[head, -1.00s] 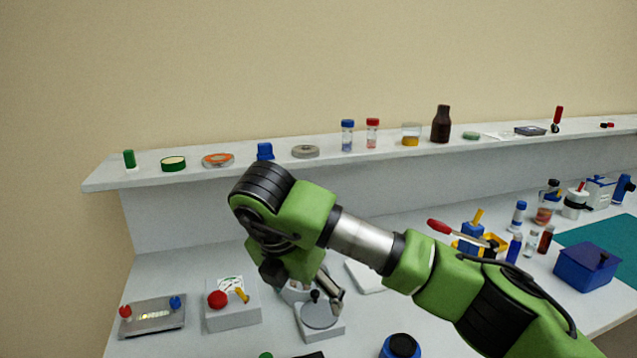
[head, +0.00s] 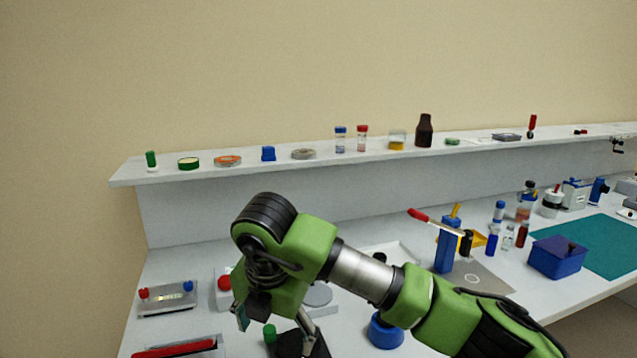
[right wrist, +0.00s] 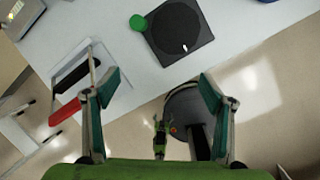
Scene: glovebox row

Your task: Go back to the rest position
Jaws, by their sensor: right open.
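My right gripper (head: 274,326) hangs from the green arm, fingers pointing down, over the front of the bench (head: 240,345) in the head view. In the right wrist view the right gripper (right wrist: 156,92) has its two teal-padded fingers wide apart. Nothing is between them; bench edge and floor show beyond.
A red-handled tool (head: 175,350) lies at the bench's front left. A metal tray (head: 167,300) with red and blue knobs is behind it. A blue round container (head: 384,331) stands right of the gripper. A shelf (head: 220,172) holding bottles and small items runs behind.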

